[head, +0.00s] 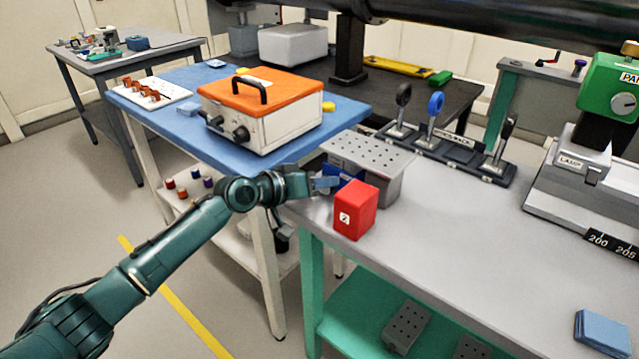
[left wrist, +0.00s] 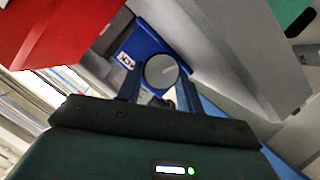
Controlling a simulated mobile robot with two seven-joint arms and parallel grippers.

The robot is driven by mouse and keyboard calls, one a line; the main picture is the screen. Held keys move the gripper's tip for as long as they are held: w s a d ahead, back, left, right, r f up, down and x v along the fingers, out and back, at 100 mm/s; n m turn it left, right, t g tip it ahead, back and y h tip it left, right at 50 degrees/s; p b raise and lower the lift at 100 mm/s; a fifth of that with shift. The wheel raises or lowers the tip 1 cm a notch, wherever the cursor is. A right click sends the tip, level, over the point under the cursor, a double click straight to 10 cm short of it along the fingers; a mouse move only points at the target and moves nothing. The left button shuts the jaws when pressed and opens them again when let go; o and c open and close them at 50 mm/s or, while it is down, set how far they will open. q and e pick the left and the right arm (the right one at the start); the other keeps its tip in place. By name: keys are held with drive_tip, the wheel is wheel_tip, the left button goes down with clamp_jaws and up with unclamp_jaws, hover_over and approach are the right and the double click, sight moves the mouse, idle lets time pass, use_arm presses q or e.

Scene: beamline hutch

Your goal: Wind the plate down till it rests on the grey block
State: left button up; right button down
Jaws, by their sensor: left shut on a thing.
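The perforated grey plate (head: 368,152) lies level on top of a blue jack (head: 338,171) at the left end of the grey-topped bench. The grey block (head: 388,188) stands under the plate's right part; from here I cannot tell whether a gap is left between them. My left gripper (head: 325,184) reaches in from the left at the jack's side. In the left wrist view its fingers (left wrist: 160,92) are shut on a round grey knob (left wrist: 162,70) in front of the blue jack body (left wrist: 140,45). My right gripper is out of view.
A red box (head: 355,210) marked 0 stands close beside the gripper and jack. Behind the plate is a rack of levers (head: 440,140). A blue table (head: 180,110) with an orange-topped case (head: 262,108) adjoins at left. The bench's front middle is clear.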

use_arm(q)
drive_tip(key=o, duration=1)
drive_tip(key=shift+a, duration=0.1)
drive_tip(key=v, duration=1.3)
drive_tip(key=shift+p, duration=0.4)
drive_tip(key=shift+r, duration=0.1)
